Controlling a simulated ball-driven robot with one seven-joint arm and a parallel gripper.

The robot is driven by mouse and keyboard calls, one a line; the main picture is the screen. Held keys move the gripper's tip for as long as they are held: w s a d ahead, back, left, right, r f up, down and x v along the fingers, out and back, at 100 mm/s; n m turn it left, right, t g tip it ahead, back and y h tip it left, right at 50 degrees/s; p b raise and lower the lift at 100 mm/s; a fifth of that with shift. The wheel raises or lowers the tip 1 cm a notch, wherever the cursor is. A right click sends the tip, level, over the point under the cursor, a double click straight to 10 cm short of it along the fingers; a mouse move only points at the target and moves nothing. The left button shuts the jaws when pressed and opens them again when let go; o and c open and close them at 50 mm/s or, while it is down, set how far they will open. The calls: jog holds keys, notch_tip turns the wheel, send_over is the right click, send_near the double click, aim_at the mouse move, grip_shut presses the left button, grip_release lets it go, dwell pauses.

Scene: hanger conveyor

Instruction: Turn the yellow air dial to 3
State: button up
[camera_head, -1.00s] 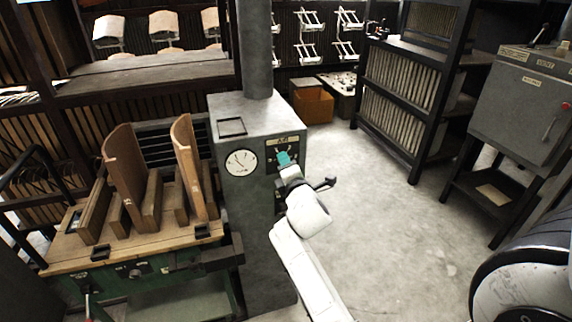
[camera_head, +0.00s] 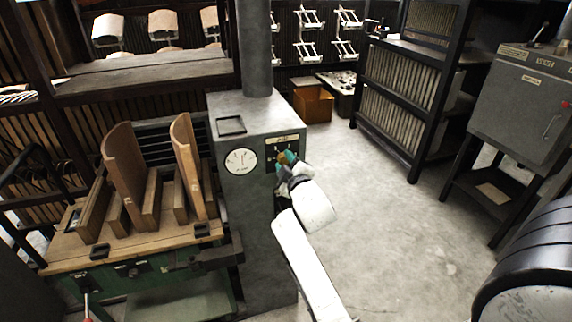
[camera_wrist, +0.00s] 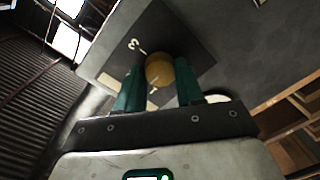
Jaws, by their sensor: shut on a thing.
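The yellow dial (camera_wrist: 159,70) is a round knob on a dark square plate (camera_wrist: 183,27) in the wrist view. A white 3 with a tick is on the plate, up and left of the knob; other white marks show below the knob. The teal fingers of my gripper (camera_wrist: 159,88) stand on either side of the knob, shut on it. In the head view my gripper (camera_head: 287,159) is at the dark plate (camera_head: 271,152) on the grey cabinet's front, with a small bit of the yellow dial showing. The knob's pointer is not clear.
A round white gauge (camera_head: 240,161) is left of the plate on the grey cabinet (camera_head: 258,115). A green bench (camera_head: 150,290) with wooden forms stands to the left. A dark rack (camera_head: 400,110) and a grey box on a stand (camera_head: 522,105) are at right. The floor between is clear.

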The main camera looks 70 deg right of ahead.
jog(key=m+b, duration=0.1)
jog(key=m, duration=0.3)
jog(key=shift+f, duration=0.2)
jog(key=m+b, duration=0.1)
jog(key=m, duration=0.3)
jog(key=shift+f+m+t+b, duration=0.1)
jog(key=shift+m+t+b, duration=0.2)
jog(key=shift+b, duration=0.05)
jog(key=m+b, duration=0.2)
jog(key=m, duration=0.2)
jog(key=shift+m+t+b, duration=0.4)
jog(key=shift+m+b, duration=0.45)
jog(key=shift+m, duration=1.15)
jog(key=o, duration=1)
jog(key=shift+o, duration=0.2)
jog(key=shift+s, duration=0.1)
jog(key=b+v, duration=0.1)
jog(key=v, duration=0.9)
jog(key=shift+s+a, duration=0.25)
